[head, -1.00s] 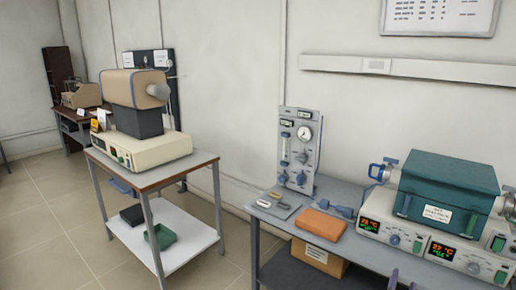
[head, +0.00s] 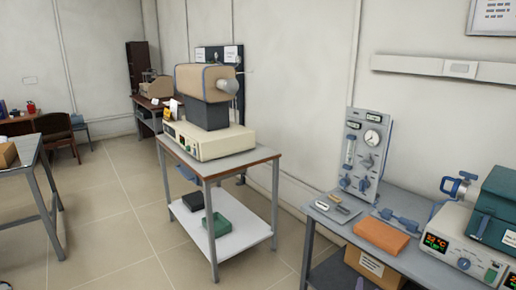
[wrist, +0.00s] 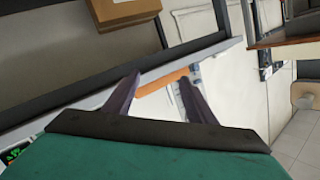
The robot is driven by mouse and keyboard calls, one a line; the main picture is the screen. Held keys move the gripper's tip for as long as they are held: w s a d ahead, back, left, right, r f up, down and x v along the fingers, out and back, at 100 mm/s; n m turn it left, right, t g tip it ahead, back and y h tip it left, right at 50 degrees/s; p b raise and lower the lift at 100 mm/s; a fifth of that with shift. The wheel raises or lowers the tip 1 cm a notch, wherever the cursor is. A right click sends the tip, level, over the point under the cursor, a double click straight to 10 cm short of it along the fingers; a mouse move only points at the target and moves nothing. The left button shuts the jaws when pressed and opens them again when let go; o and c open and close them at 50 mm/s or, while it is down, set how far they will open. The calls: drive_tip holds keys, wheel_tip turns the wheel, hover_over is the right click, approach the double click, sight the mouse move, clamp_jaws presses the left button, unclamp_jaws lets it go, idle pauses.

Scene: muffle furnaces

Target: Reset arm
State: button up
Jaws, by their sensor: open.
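My gripper (wrist: 158,88) shows in the wrist view with its two dark fingers spread apart and nothing between them. Past the fingertips lie the edge of a bench and an orange block (wrist: 163,82), which is apart from the fingers as far as I can tell.
A bench (head: 322,222) at the right holds the orange block (head: 382,236) and a gauge panel (head: 364,150). A trolley (head: 262,155) with a tan furnace (head: 203,82) stands in the middle. Another table (head: 22,160) is at the left. Open floor (head: 110,215) lies between them.

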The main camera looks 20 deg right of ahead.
drive_tip(key=w+a+f+n+g+y, duration=0.1)
drive_tip(key=w+a+f+n+y, duration=0.1)
drive_tip(key=a+f, duration=0.5)
drive_tip(key=w+a+f+n+g+y, duration=0.1)
drive_tip(key=w+a+f+y, duration=0.15)
drive_tip(key=a, duration=0.85)
drive_tip(key=w+a+f+n+g+y, duration=0.1)
drive_tip(key=a+f+n+y, duration=0.15)
drive_tip(key=a+f, duration=0.5)
drive_tip(key=s+a+f+n+g+y, duration=0.1)
drive_tip(key=s+a+f+n+g, duration=0.1)
drive_tip(key=s+a+f+g, duration=0.45)
drive_tip(key=s+a+f+n+g+y, duration=0.2)
drive_tip(key=s+a+f+n, duration=0.15)
drive_tip(key=s+a, duration=0.65)
drive_tip(key=s+a+r+n+g, duration=0.2)
drive_tip(key=s+g, duration=0.5)
drive_tip(key=s, duration=0.8)
